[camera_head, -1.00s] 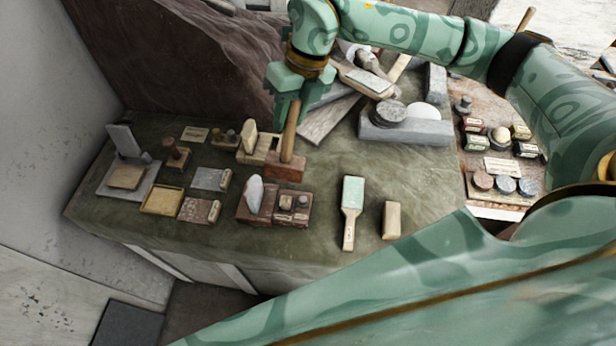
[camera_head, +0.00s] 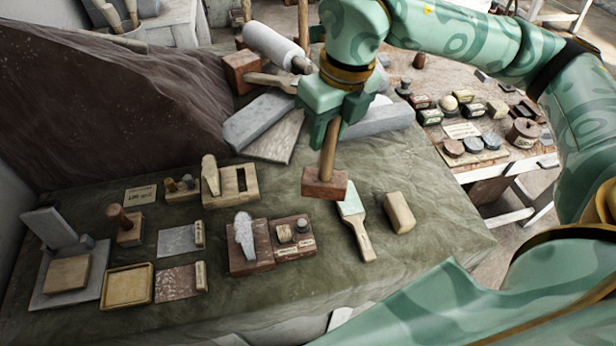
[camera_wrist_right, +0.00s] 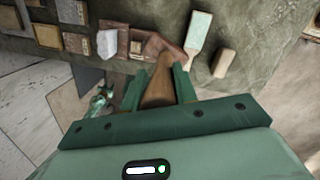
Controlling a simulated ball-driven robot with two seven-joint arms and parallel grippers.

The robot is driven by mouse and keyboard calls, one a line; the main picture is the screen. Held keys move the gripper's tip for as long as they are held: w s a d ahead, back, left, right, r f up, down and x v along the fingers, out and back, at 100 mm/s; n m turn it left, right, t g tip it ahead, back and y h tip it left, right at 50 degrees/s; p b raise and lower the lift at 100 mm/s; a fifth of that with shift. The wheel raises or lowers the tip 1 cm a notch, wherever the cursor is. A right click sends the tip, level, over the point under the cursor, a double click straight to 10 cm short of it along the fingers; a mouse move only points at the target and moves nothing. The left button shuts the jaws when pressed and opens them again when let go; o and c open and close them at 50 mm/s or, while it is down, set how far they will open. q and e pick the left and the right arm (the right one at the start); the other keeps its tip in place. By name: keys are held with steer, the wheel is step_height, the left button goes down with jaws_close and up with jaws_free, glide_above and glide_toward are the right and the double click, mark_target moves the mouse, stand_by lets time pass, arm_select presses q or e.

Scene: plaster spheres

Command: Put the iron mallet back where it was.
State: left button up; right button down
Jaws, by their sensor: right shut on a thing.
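My right gripper (camera_head: 334,122) is shut on the wooden handle of a mallet (camera_head: 325,184) with a rust-brown block head. The mallet hangs head down, nearly upright, over the green cloth, its head overlapping the top of a pale green brush or spatula (camera_head: 352,212). Whether the head touches anything below, I cannot tell. The right wrist view shows the mallet's handle (camera_wrist_right: 157,88) between the fingers. A second mallet with a reddish head (camera_head: 241,72) lies among stone slabs at the back. My left gripper is not in view.
Left of the held mallet stand two brown blocks (camera_head: 250,262), a slotted wooden block (camera_head: 240,186) and a yellow tray (camera_head: 127,300). A tan block (camera_head: 398,212) lies to the right. Bare cloth (camera_head: 430,235) is at the right. A side table (camera_head: 490,180) holds several tins.

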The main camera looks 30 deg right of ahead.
steer(key=shift+w+d, duration=0.15)
steer(key=shift+d, duration=0.05)
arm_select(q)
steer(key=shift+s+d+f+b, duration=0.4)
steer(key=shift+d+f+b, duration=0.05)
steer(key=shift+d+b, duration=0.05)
arm_select(e)
steer(key=w+d+f, duration=0.2)
steer(key=w+f, duration=1.1)
steer(key=shift+w+d, duration=0.2)
steer(key=shift+w, duration=0.1)
steer(key=c, duration=1.4)
jaws_free()
steer(key=shift+f, duration=0.2)
steer(key=o, duration=0.3)
steer(key=shift+s, duration=0.1)
steer(key=shift+r, duration=0.1)
